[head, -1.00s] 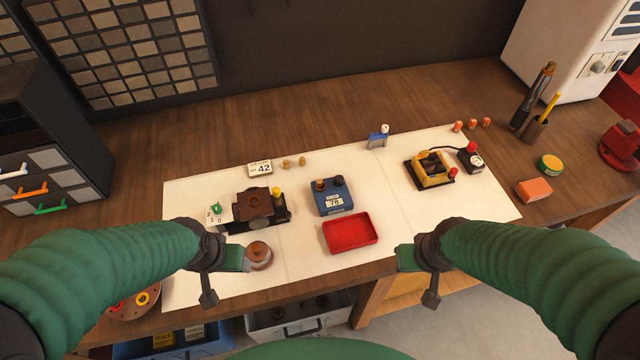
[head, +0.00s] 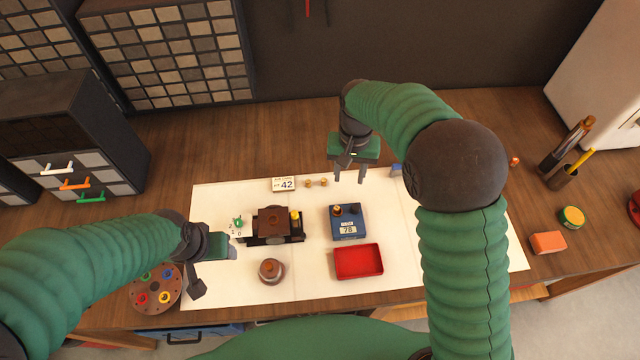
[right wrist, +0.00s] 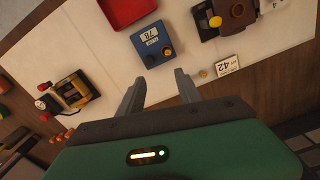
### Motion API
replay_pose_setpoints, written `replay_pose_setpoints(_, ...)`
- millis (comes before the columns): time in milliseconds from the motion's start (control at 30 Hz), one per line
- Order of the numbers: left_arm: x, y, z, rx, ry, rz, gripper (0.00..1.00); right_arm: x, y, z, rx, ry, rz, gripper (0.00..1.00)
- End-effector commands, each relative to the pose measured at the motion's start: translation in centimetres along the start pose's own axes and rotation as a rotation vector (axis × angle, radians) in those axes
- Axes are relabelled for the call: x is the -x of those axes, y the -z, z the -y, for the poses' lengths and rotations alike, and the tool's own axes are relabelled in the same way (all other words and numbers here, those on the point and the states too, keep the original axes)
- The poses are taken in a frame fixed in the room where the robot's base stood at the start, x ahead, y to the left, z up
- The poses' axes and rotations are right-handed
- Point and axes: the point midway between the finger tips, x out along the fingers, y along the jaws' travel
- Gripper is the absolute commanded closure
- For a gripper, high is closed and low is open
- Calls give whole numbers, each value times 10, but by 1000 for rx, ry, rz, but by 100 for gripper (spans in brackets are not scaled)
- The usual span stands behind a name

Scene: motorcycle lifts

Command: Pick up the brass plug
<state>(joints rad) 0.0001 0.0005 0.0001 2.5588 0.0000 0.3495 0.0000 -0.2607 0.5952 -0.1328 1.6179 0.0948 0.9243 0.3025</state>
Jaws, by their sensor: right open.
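Two small brass plugs (head: 308,183) stand side by side on the white mat, just right of the card marked 42 (head: 284,184). One plug (right wrist: 203,73) shows in the right wrist view beside the same card (right wrist: 228,66); the other is not clear there. My right gripper (head: 349,178) is open and empty above the mat's back edge, to the right of the plugs. In the right wrist view its fingers (right wrist: 160,78) are spread, with the plug outside them to the right. My left gripper (head: 212,262) is at the mat's left side; its jaw opening is unclear.
A blue box marked 78 (head: 348,227) and a red tray (head: 358,262) lie in front of the right gripper. A dark brown-topped device (head: 272,223) and a round brown pot (head: 271,271) are left of them. A yellow device (right wrist: 75,91) shows in the right wrist view.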

Motion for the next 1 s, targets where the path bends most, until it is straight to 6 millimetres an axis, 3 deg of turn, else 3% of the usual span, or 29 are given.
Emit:
replay_pose_setpoints(67,7,1,0,0,0,1,41,6,2,7,-7,-6,7,59)
replay_pose_setpoints(167,9,1,0,0,0,2,41,-3,0,11,-9,-10,11,59)
replay_pose_setpoints(500,32,7,0,0,0,2,41,-90,5,7,-10,-8,15,59)
replay_pose_setpoints(667,37,8,0,0,0,1,41,-112,7,5,-9,-3,11,59)
replay_pose_setpoints(900,65,15,0,0,0,1,41,-141,2,10,-8,-6,12,59)
replay_pose_setpoints(1000,68,16,0,0,0,1,41,-158,3,11,-8,-5,10,59)
